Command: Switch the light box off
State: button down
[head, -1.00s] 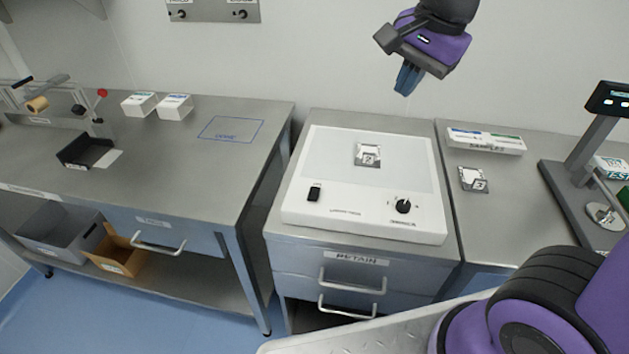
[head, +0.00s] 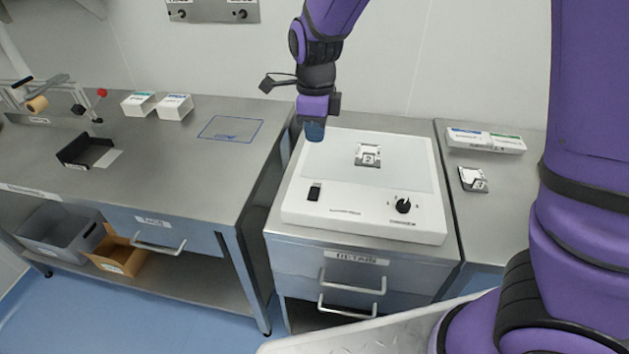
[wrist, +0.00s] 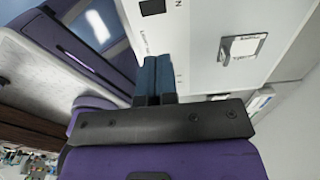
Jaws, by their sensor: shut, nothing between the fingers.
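The light box (head: 330,219) is a white, flat unit on a steel drawer cabinet. Its front panel has a black rocker switch (head: 314,192) on the left and a black rotary knob (head: 403,205) on the right. A small card marked 2 (head: 368,155) lies on its pale top panel. My gripper (head: 314,134) is shut and empty, pointing down above the back left of the box, behind the switch. In the wrist view the blue fingers (wrist: 154,75) are together, and the switch (wrist: 152,7) shows at the top edge. I cannot tell whether the panel is lit.
A similar card (head: 473,179) and a samples box (head: 486,140) are on the right bench. White boxes (head: 174,107) and a black tray (head: 86,152) stand on the left bench (head: 180,165). A gap separates that bench from the cabinet.

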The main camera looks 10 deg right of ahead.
aim_at(314, 193)
jog(key=shift+a+f, duration=0.1)
dwell(0.3)
notch_tip(314, 193, down, 14)
dwell(0.6)
jog(key=shift+w+f, duration=0.1)
jog(key=shift+f, duration=0.05)
dwell(0.6)
jog(key=shift+s+a+r, duration=0.2)
jog(key=shift+s+r, duration=0.15)
jog(key=shift+s, duration=0.4)
jog(key=shift+w+r, duration=0.1)
